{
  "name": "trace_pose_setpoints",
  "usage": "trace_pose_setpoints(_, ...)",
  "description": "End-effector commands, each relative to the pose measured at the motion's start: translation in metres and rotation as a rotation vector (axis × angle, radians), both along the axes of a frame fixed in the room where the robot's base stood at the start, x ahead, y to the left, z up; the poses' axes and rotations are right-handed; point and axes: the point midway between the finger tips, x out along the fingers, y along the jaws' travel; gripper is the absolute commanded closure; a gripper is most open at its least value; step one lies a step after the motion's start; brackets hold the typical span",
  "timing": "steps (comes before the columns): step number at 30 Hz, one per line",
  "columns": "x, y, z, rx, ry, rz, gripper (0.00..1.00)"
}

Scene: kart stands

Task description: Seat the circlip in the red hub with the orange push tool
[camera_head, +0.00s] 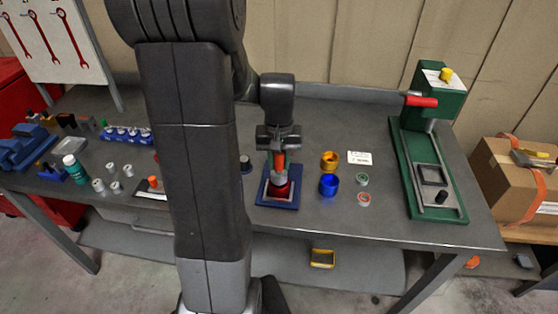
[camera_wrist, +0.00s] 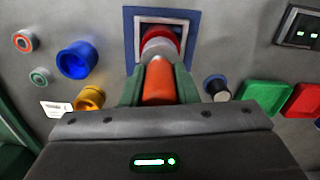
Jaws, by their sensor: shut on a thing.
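My gripper (camera_head: 279,152) is shut on the orange push tool (camera_head: 280,161), whose orange handle (camera_wrist: 159,82) stands between the jaws in the wrist view. The tool points down with its grey lower end over the red hub (camera_head: 281,190). The red hub also shows in the wrist view (camera_wrist: 161,31), partly covered by the tool's grey end. The hub sits in a blue square fixture (camera_head: 264,199) near the bench's front edge. I cannot make out the circlip; the tool hides the hub's middle. Whether the tool touches the hub is hard to tell.
Right of the fixture stand a blue ring (camera_head: 329,185), an orange ring (camera_head: 329,160), two small ringed parts (camera_head: 363,199) and a white card (camera_head: 359,158). A green press (camera_head: 425,150) stands at the right end. Several grey cylinders (camera_head: 114,187) and a green bottle (camera_head: 75,168) are at left.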

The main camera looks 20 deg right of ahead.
Motion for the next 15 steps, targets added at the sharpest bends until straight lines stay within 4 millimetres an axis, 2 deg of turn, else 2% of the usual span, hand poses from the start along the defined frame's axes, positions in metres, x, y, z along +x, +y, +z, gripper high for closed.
trace_pose_setpoints(1,0.0,0.0,0.009,-0.001,-0.002,0.0,0.96)
trace_pose_setpoints(15,0.001,0.0,0.047,-0.002,-0.003,0.0,0.96)
